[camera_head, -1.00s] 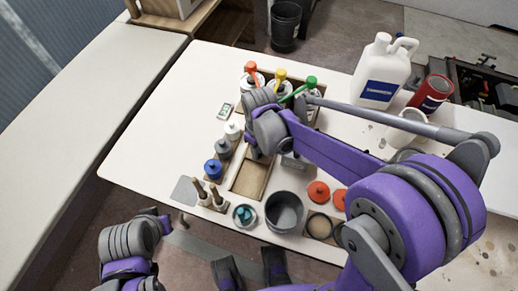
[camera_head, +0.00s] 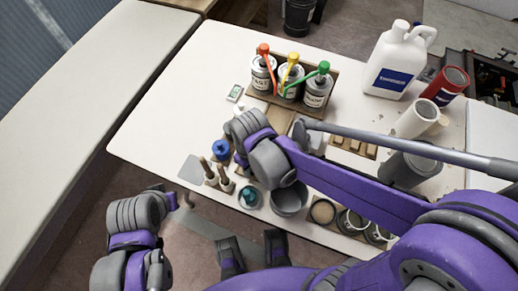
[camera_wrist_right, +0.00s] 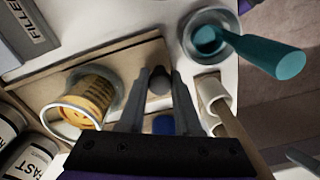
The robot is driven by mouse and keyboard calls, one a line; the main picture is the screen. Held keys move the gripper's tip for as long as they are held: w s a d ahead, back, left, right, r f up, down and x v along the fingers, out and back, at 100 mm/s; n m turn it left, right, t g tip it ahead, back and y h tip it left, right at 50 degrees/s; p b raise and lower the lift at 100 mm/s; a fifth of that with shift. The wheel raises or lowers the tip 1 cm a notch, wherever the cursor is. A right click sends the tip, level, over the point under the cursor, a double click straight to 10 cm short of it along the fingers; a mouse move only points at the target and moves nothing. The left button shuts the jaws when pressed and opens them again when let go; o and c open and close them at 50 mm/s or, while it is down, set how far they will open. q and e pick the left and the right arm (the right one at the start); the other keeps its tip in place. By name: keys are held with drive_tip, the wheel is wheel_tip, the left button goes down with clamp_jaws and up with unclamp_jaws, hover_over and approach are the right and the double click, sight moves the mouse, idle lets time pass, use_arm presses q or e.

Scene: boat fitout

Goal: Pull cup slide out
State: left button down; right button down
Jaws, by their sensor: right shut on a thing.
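The cup slide (camera_wrist_right: 127,48) is a light wooden tray. A yellowish cup (camera_wrist_right: 92,94) with a white ring stands in it in the right wrist view. Part of the slide shows beyond my wrist in the head view (camera_head: 281,120). My right gripper (camera_wrist_right: 159,84) is shut on a dark round knob (camera_wrist_right: 158,80) at the slide's near end. In the head view my right wrist hides its fingers and the knob. My left arm is at lower left, away from the table; its fingers cannot be made out clearly.
A blue-capped bottle (camera_head: 220,150), brush holder (camera_head: 212,182), teal pot (camera_head: 249,197) and grey bucket (camera_head: 290,199) crowd the near side. Cans (camera_head: 289,82) with coloured spouts stand behind. A white jug (camera_head: 394,66) and red can (camera_head: 446,84) stand at right.

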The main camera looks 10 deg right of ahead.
drive_tip(key=shift+s+a, duration=0.15)
drive_tip(key=shift+a, duration=0.05)
drive_tip(key=c, duration=0.6)
unclamp_jaws()
drive_tip(key=shift+r, duration=0.1)
wheel_tip(320, 180, up, 11)
drive_tip(key=p, duration=0.2)
drive_tip(key=shift+d, duration=0.1)
